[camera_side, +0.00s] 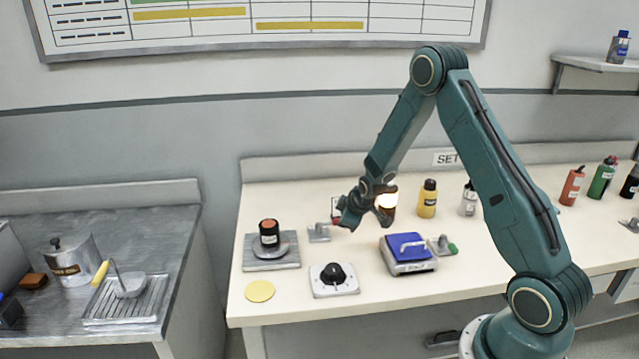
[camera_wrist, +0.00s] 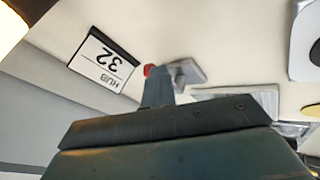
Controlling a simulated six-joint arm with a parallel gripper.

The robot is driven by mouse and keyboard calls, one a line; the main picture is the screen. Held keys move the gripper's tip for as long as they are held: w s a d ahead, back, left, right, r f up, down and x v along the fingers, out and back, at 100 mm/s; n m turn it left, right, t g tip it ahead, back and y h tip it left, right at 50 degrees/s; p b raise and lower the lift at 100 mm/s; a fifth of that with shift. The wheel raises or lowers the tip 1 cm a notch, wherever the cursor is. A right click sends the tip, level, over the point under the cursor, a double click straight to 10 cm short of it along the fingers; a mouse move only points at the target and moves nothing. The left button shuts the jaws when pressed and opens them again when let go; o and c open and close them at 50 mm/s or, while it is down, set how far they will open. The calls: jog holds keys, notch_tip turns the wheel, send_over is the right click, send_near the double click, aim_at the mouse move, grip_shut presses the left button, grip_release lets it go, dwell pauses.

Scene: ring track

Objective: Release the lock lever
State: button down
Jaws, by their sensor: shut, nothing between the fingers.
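A small grey metal fixture (camera_side: 319,233) with a red tip, which looks like the lock lever, sits on the cream bench left of my gripper (camera_side: 346,213). In the wrist view the grey fixture (camera_wrist: 187,72) lies just beyond my gripper (camera_wrist: 157,90), with the red knob (camera_wrist: 148,70) right at the finger ends. My gripper is shut and empty, low over the bench. I cannot tell whether it touches the red knob. My fingers partly hide the lever, so its position is unclear.
A plate with a black, orange-topped cylinder (camera_side: 269,235), a black dial (camera_side: 333,275), a blue-topped box (camera_side: 406,250) with a green-tipped handle (camera_side: 446,246) and a yellow bottle (camera_side: 427,198) stand around. Bench front right is clear.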

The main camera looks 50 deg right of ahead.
jog(key=shift+s, duration=0.1)
jog(key=shift+s+a+r, duration=0.15)
jog(key=shift+s+a, duration=0.2)
jog(key=shift+s+a+r, duration=0.25)
jog(key=shift+s+a, duration=0.75)
jog(key=shift+a, duration=0.05)
jog(key=d+v, duration=0.2)
jog(key=v, duration=0.7)
jog(key=shift+s+a+r, duration=0.15)
jog(key=shift+s+r, duration=0.25)
